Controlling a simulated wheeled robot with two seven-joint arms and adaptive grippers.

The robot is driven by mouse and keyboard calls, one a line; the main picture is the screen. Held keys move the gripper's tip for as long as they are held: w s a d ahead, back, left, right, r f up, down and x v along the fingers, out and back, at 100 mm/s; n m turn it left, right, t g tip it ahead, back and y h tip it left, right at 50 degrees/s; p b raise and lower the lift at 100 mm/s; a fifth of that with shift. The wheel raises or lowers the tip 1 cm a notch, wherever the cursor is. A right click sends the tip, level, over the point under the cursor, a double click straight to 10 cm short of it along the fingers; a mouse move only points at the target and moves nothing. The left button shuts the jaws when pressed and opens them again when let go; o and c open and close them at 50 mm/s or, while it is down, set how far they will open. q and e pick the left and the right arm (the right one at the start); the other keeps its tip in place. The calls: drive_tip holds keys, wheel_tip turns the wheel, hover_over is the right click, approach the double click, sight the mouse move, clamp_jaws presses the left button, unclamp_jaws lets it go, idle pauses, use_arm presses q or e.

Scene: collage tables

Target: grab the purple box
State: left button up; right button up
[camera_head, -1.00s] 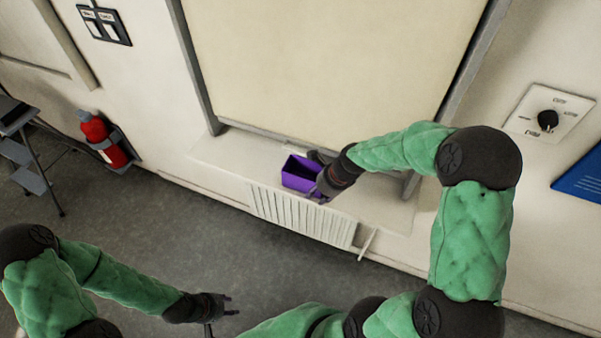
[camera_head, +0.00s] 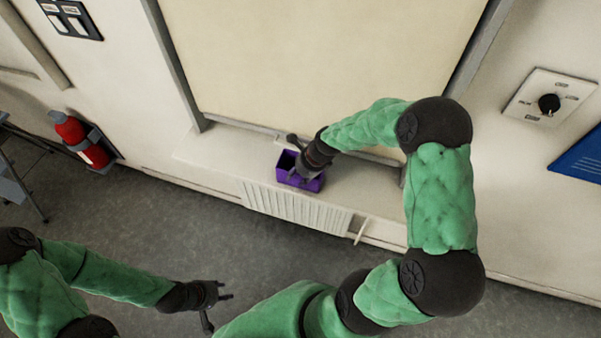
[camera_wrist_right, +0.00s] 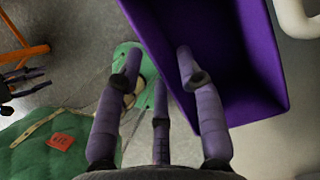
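The purple box (camera_head: 287,178) is open-topped and stands on the window sill above the radiator. My right gripper (camera_head: 297,158) is at the box from above, with its arm coming from the right and covering part of the box. In the right wrist view the box (camera_wrist_right: 262,45) fills the upper right. The right gripper's fingers (camera_wrist_right: 158,62) are apart, one over the box's opening and another outside its near wall; contact cannot be told. My left gripper (camera_head: 218,305) is open and empty over the floor, well away from the box.
A white radiator (camera_head: 290,208) is under the sill (camera_head: 215,150). A pale blind or panel (camera_head: 320,60) rises behind the box. A red fire extinguisher (camera_head: 82,143) hangs on the wall at the left. The sill is clear left of the box.

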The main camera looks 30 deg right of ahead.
drive_tip(key=b+x, duration=0.1)
drive_tip(key=x, duration=0.3)
drive_tip(key=shift+w+d+f, duration=0.1)
drive_tip(key=shift+f, duration=0.3)
clamp_jaws()
